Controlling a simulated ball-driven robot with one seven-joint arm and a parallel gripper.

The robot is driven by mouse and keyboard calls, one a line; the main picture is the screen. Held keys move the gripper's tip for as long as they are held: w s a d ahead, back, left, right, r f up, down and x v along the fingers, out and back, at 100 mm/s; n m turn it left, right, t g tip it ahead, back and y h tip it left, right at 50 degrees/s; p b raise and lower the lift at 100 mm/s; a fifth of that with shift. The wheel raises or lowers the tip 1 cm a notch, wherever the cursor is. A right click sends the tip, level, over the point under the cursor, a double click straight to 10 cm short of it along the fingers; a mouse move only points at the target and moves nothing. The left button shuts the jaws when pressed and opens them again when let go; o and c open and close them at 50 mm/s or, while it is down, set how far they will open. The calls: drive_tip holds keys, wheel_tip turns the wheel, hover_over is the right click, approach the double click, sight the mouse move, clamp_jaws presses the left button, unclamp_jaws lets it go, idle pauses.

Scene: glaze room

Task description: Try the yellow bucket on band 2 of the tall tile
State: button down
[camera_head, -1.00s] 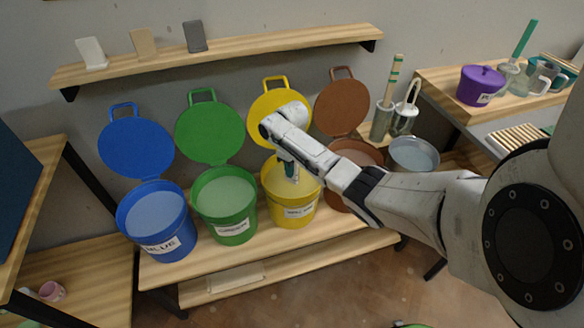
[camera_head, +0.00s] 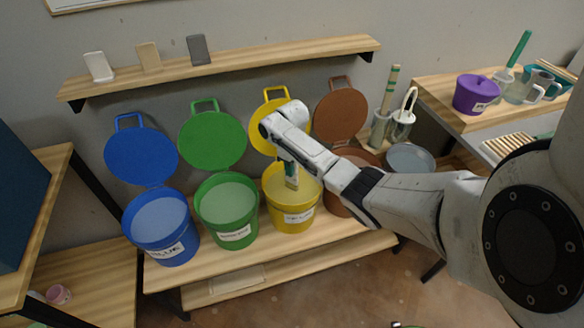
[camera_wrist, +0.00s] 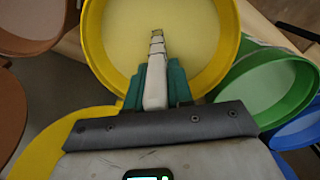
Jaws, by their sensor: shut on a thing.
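The yellow bucket (camera_head: 292,219) stands open on the low wooden bench, its lid (camera_head: 265,103) tipped up behind it and pale yellow glaze inside. My gripper (camera_head: 290,172) points down over its mouth. In the wrist view, my gripper (camera_wrist: 155,88) is shut on a narrow pale stick-like thing (camera_wrist: 156,62) with thin dark cross lines. Its far end lies over the glaze; I cannot tell whether it touches. Small upright tiles in white (camera_head: 99,67), tan (camera_head: 148,56) and grey (camera_head: 198,49) stand on the wall shelf. Which is the tall tile is unclear.
Blue (camera_head: 160,230) and green (camera_head: 228,212) open buckets stand left of the yellow one. A brown lid (camera_head: 340,110) rises at right, its bucket partly hidden by my arm. A grey basin (camera_head: 411,158) and a purple pot (camera_head: 477,95) are farther right.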

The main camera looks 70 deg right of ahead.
wheel_tip(320, 180, up, 7)
drive_tip(key=p, duration=0.5)
drive_tip(key=shift+p, duration=0.4)
idle(1.1)
wheel_tip(320, 180, up, 6)
drive_tip(key=p, duration=0.6)
drive_tip(key=shift+r, duration=0.15)
drive_tip(key=shift+a, duration=0.1)
